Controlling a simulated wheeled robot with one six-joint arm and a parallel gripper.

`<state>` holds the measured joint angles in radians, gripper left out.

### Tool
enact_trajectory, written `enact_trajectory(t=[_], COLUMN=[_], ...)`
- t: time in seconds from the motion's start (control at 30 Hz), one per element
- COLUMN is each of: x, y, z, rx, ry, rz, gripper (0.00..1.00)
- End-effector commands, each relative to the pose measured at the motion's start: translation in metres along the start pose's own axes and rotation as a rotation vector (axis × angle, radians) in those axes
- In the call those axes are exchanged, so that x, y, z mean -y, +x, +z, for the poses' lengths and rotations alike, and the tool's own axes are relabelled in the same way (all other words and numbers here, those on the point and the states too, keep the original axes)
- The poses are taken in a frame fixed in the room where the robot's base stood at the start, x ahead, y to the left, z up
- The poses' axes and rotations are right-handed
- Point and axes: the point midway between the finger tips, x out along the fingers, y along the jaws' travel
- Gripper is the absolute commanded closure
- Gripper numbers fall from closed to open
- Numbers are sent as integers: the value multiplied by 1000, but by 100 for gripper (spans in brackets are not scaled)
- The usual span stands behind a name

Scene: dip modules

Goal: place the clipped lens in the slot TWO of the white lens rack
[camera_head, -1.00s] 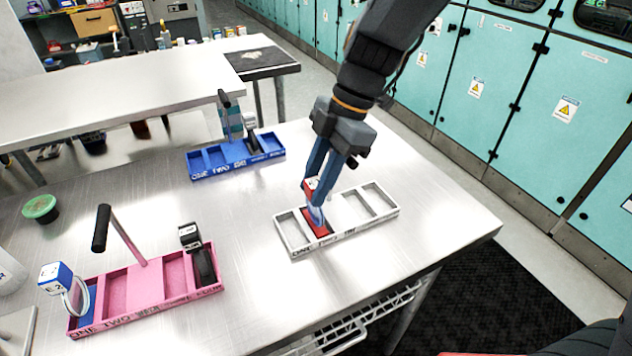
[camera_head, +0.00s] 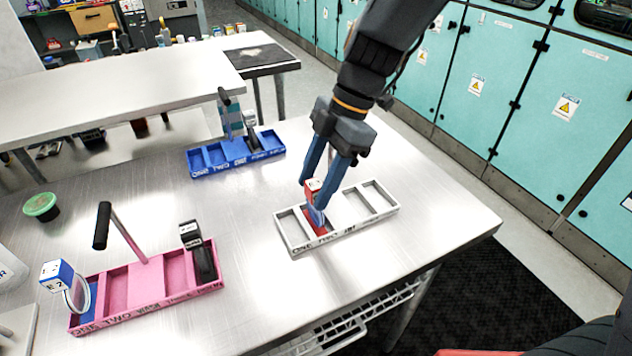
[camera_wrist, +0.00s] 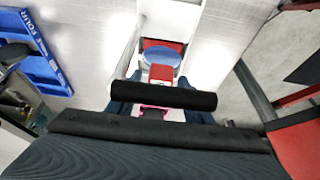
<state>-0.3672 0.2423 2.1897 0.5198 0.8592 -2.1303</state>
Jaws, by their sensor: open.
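The white lens rack (camera_head: 372,219) lies on the metal table, with its compartments in a row. The clipped lens has a red block head (camera_head: 312,185) and a bluish round lens (camera_head: 316,215). It stands in the second compartment from the left, over a red base. My gripper (camera_head: 322,193) is open, its blue fingers spread on either side of the lens's red head. In the wrist view the red head (camera_wrist: 161,74) and the bluish lens (camera_wrist: 160,57) show between the fingers. A black bar in front hides part of the gap between them.
A blue rack (camera_head: 214,158) stands at the back. Bare table surrounds the white rack.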

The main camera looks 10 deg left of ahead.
Motion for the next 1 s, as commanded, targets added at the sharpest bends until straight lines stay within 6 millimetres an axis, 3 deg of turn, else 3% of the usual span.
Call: enact_trajectory(t=[0.5,0.7,1.0], x=[-2,-1,0], y=[-98,-115,-118], z=[1,1,0], rx=[2,2,1], ry=[-1,-1,0], rz=[7,4,2], gripper=[54,54,54])
